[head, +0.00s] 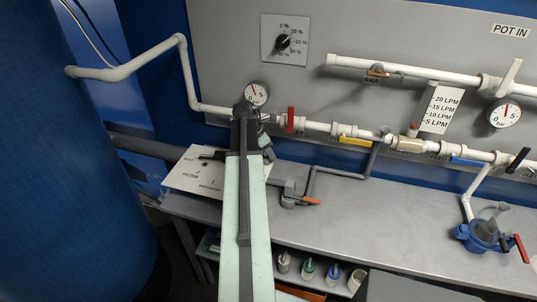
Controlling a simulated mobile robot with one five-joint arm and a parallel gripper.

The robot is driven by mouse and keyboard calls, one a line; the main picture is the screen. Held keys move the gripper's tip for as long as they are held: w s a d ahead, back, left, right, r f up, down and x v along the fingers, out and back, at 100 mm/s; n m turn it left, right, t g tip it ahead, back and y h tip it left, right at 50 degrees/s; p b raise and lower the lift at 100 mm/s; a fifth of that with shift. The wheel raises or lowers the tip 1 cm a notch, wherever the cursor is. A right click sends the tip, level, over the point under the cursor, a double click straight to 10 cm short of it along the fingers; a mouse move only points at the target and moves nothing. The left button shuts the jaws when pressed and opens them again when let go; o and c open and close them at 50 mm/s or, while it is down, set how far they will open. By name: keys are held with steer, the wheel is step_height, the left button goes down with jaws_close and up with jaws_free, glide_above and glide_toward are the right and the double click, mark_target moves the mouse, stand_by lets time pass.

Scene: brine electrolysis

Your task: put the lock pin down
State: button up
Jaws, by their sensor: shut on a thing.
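My arm reaches up the middle of the head view. My gripper (247,116) is at its far end, in front of the white pipe and just below the left round gauge (257,93). The gripper is shut on the lock pin, which is too small and too covered by the gripper to make out. The grey bench top (390,222) lies below and to the right of the gripper.
A red valve handle (290,119) is close right of my gripper. A large blue tank (60,190) fills the left. The middle bench is mostly clear.

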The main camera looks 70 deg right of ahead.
steer(key=shift+f, duration=0.2)
steer(key=o, duration=1.4)
steer(key=shift+r, duration=0.1)
steer(key=p+v, duration=1.1)
steer(key=v, duration=0.1)
steer(key=shift+r, duration=0.2)
